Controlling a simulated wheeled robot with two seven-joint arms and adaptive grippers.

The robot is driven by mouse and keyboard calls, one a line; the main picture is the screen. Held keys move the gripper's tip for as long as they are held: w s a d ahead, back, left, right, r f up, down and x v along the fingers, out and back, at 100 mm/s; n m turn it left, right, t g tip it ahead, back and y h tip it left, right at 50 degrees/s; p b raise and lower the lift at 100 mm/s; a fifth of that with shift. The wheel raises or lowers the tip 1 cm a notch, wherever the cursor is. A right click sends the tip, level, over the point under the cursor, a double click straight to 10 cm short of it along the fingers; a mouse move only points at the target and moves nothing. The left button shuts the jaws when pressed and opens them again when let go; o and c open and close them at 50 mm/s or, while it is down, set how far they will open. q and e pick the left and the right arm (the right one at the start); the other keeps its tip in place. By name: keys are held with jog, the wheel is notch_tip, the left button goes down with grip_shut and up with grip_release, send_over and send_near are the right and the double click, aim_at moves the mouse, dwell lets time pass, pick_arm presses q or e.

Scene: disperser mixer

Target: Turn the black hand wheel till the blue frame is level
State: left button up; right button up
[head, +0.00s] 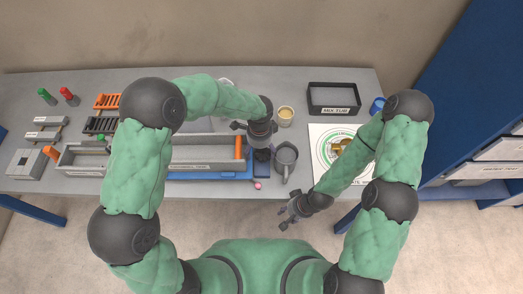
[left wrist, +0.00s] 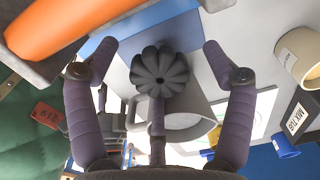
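The black hand wheel (left wrist: 160,70) is a scalloped knob in the middle of the left wrist view. In the head view my left gripper mostly covers it. My left gripper (head: 262,140) is open, its fingers spread around the wheel with visible gaps at both sides. It also shows in the left wrist view (left wrist: 160,52). The blue frame (head: 210,176) lies along the front of the table under a long grey trough, and part of it (left wrist: 150,24) shows behind the wheel. I cannot tell its tilt. My right gripper (head: 288,217) appears open and empty, in front of the table edge.
A grey mug (head: 286,157) stands close to the right of my left gripper. A beige cup (head: 286,115), a black tray (head: 334,98) and a white mat with a green ring (head: 320,165) lie further right. An orange roller (left wrist: 70,25) is beside the wheel.

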pick_arm(q)
jog(key=shift+s+d+f, duration=0.15)
jog(key=shift+s+d, duration=0.05)
jog(key=shift+m, duration=0.3)
